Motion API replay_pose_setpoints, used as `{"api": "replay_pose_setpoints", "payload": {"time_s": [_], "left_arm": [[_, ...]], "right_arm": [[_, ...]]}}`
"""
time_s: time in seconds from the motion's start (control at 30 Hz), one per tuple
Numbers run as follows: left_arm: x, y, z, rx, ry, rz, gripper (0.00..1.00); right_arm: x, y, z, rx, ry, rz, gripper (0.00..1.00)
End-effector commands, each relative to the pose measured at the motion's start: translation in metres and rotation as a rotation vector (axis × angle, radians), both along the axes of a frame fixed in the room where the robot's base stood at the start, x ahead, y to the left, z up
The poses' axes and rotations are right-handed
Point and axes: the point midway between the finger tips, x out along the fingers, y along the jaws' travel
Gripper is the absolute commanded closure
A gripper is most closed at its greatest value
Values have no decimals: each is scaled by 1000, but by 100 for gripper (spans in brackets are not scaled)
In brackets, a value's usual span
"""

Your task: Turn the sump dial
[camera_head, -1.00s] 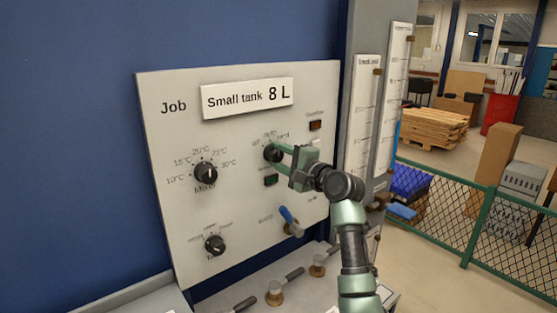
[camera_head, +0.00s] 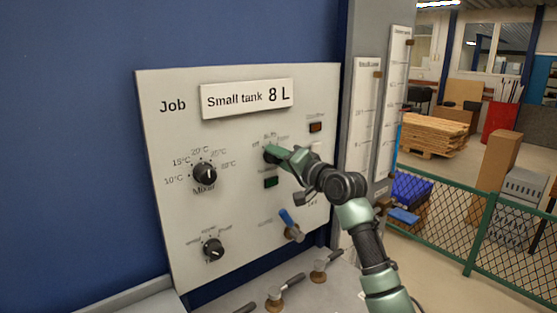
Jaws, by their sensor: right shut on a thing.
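The pale panel (camera_head: 235,215) carries several black dials. The upper-right dial (camera_head: 268,153) has small labels around it that are too blurred to read surely, so I cannot tell from its text that it is the sump dial. My right gripper (camera_head: 272,155) is shut on this dial, and its green fingers hide most of it and its pointer. The Mixer dial (camera_head: 205,174) with temperature marks is to the left. Another dial (camera_head: 213,250) sits at the lower left, its name unreadable. My left gripper is not in view.
Valve handles (camera_head: 290,282) line the ledge. A green fence (camera_head: 480,225) stands at the right.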

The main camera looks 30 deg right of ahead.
Motion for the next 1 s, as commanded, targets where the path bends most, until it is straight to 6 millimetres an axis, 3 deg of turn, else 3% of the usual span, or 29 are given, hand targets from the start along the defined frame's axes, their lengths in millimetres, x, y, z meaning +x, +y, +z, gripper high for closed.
{"api": "replay_pose_setpoints", "payload": {"time_s": [0.57, 0.6, 0.67, 1.0], "left_arm": [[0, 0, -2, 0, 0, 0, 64], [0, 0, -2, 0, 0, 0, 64], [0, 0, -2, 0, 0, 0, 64], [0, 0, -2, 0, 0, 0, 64]], "right_arm": [[1, 1, -4, -37, 7, 3, 100], [1, 1, -4, -37, 7, 3, 60], [1, 1, -4, -36, 6, 3, 43], [-1, 0, -2, -35, 1, 1, 41]]}}
